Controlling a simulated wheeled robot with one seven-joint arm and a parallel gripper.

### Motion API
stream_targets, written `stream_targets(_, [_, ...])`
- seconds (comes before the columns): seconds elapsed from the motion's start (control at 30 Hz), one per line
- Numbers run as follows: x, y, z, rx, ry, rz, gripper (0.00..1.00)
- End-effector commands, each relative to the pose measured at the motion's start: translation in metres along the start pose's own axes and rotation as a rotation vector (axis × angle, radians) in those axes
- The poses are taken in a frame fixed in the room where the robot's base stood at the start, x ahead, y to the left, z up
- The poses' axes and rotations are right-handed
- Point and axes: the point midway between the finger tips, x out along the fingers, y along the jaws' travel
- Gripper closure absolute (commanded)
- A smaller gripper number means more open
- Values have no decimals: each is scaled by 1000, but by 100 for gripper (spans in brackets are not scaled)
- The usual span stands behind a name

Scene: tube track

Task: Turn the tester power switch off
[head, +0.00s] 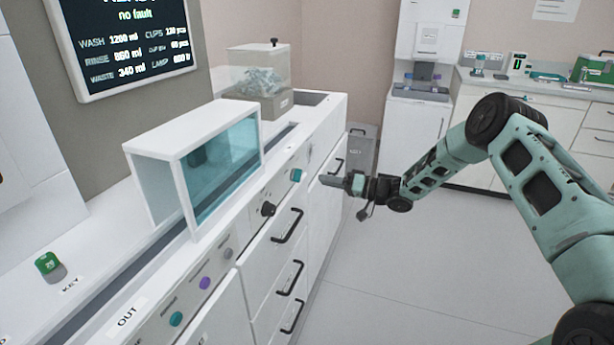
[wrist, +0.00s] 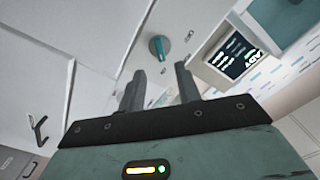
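A teal rotary knob (head: 297,175) sits on the front panel of the white tester counter (head: 330,105). I take it as the power switch, but its label is too small to read. In the wrist view the teal knob (wrist: 158,47) shows on a round grey base, beyond the gap between my fingertips. My gripper (head: 326,180) is just right of the knob in the head view, pointing at the panel. In the wrist view my gripper (wrist: 159,78) is open and empty, its two fingers apart. The fingers do not visibly touch the knob.
A black knob (head: 268,209), a purple knob (head: 204,283) and another teal knob (head: 176,318) line the same panel. Drawer handles (head: 286,226) stick out below. A windowed white housing (head: 180,135) stands on the counter. The floor (head: 400,270) in front is clear.

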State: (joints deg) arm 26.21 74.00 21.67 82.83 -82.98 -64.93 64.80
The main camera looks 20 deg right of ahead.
Motion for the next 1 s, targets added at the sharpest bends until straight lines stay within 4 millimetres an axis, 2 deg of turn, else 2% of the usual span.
stream_targets(0.03, [12, -1, 0, 0, -1, -1, 66])
stream_targets(0.2, [43, -1, 0, -1, 0, -1, 66])
stream_targets(0.4, [66, 0, 0, 0, 0, 0, 66])
stream_targets(0.8, [72, 0, 0, 0, 0, 2, 66])
stream_targets(0.9, [72, 0, 0, 0, 0, 1, 94])
stream_targets(0.93, [72, 0, 0, 0, 0, 2, 100])
stream_targets(1.0, [71, 0, 0, 0, 0, 2, 100])
